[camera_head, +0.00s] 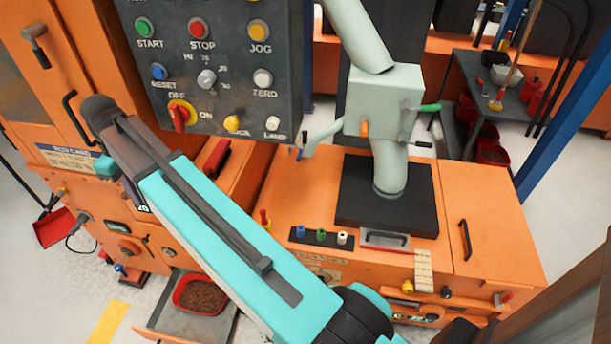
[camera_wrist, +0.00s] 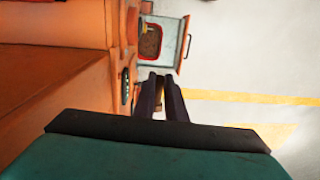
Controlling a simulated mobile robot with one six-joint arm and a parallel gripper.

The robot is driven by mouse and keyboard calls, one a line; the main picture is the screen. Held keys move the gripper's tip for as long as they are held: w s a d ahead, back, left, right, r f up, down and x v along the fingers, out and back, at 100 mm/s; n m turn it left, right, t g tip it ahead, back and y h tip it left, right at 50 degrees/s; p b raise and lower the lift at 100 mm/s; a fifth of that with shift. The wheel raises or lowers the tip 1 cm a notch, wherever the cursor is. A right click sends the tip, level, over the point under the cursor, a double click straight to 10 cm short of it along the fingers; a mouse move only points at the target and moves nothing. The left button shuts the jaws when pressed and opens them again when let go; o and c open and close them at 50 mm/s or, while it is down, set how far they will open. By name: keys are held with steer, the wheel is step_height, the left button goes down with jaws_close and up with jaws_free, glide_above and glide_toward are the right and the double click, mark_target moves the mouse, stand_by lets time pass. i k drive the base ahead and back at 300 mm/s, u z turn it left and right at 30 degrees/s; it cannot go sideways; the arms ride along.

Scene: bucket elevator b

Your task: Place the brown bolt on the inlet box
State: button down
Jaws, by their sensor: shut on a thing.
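In the wrist view, my gripper (camera_wrist: 162,78) has its two dark fingers close together, with a narrow gap between them. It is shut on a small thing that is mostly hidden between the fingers. In the head view the gripper is not visible. A large orange box (camera_head: 291,188) stands in the middle, with a pale green pipe and housing (camera_head: 385,103) rising from its black plate (camera_head: 408,212). I cannot tell for sure which part is the inlet box.
A control panel (camera_head: 225,105) hangs at the upper left. A pulled-out drawer (camera_head: 160,325) holds a red tray (camera_head: 178,308) of brown grains; the drawer also shows in the wrist view (camera_wrist: 182,42). A dark side table (camera_head: 465,75) stands at the back right. Pale floor lies around.

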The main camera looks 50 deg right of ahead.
mark_target(311, 204)
steer(key=z, duration=0.1)
steer(key=k, duration=1.05)
steer(key=u, duration=0.5)
